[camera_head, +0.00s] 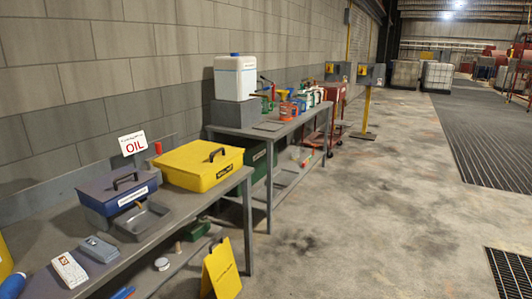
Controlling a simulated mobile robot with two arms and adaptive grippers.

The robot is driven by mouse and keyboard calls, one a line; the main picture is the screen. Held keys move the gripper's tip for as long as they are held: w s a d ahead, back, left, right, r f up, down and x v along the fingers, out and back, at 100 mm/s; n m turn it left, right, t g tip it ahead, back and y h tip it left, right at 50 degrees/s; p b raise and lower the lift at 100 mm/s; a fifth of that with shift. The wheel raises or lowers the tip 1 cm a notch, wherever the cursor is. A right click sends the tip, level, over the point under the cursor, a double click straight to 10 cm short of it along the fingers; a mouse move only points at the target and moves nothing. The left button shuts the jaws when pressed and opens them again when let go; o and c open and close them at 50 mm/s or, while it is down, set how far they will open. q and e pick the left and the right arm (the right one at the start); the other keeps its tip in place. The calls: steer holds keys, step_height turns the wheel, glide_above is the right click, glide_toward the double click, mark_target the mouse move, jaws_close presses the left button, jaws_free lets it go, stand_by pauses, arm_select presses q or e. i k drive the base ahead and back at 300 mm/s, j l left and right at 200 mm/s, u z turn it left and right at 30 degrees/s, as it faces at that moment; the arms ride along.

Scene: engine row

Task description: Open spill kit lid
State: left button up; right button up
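A yellow box (201,165) with a black handle on its lid stands on the near bench, towards its far end. It appears to be the spill kit; the dark label on its front is too small to read surely. Its lid looks shut. A blue box (118,192) with a black handle and a white label stands to its left and nearer, also looking shut. Neither of my grippers is in view.
The near grey bench (40,238) also holds a grey tray (142,220), small packets and an OIL sign (133,143). A yellow floor sign (221,270) stands by the bench front. A second bench carries a white container (235,78).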

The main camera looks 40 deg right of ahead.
mark_target(198, 158)
steer(key=z, duration=0.85)
steer(key=u, duration=0.5)
steer(key=i+l+u, duration=0.55)
steer(key=l, duration=0.25)
steer(key=i+l+u, duration=0.3)
steer(key=l, duration=0.2)
steer(key=i, duration=0.05)
